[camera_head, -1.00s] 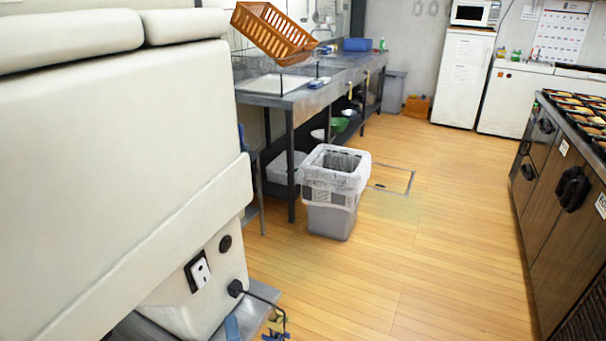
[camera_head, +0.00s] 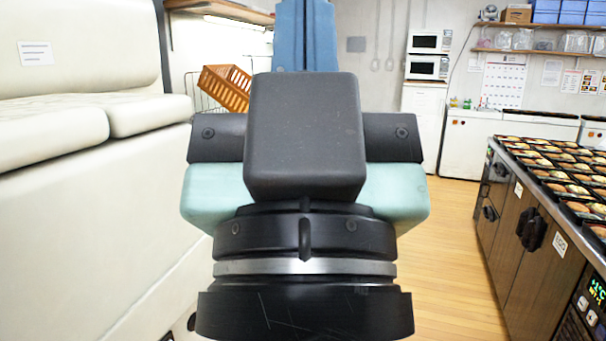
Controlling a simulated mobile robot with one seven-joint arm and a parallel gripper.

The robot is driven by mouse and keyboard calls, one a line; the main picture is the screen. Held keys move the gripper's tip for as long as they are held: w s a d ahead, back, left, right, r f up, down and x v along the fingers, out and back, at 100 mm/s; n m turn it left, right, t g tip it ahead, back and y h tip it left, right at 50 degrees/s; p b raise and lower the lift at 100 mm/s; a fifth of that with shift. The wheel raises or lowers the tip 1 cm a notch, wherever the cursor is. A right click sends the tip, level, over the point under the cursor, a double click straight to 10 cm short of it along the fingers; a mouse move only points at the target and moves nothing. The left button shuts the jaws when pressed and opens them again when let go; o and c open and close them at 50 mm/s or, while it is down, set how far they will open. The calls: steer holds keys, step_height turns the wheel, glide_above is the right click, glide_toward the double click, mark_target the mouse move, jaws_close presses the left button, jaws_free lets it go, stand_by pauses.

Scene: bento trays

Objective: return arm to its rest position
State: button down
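My arm's end (camera_head: 305,180) fills the middle of the head view, close to the camera. It has a dark grey block, a black crossbar, pale teal sides and a black and silver ring below. A blue upright part (camera_head: 304,35) rises behind the block to the top edge. It may be my gripper's fingers, but I cannot tell whether they are open or shut. No held object is visible. The arm hides much of the floor and the room's middle.
A large cream padded unit (camera_head: 60,220) stands close on the left. On the right, a dark counter (camera_head: 510,215) carries several bento trays (camera_head: 560,170). Wooden floor (camera_head: 455,260) shows between arm and counter. An orange basket (camera_head: 224,88) is behind at left.

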step_height(320, 180, up, 12)
steer(key=p, duration=1)
steer(key=shift+p, duration=0.3)
steer(key=shift+a, duration=0.1)
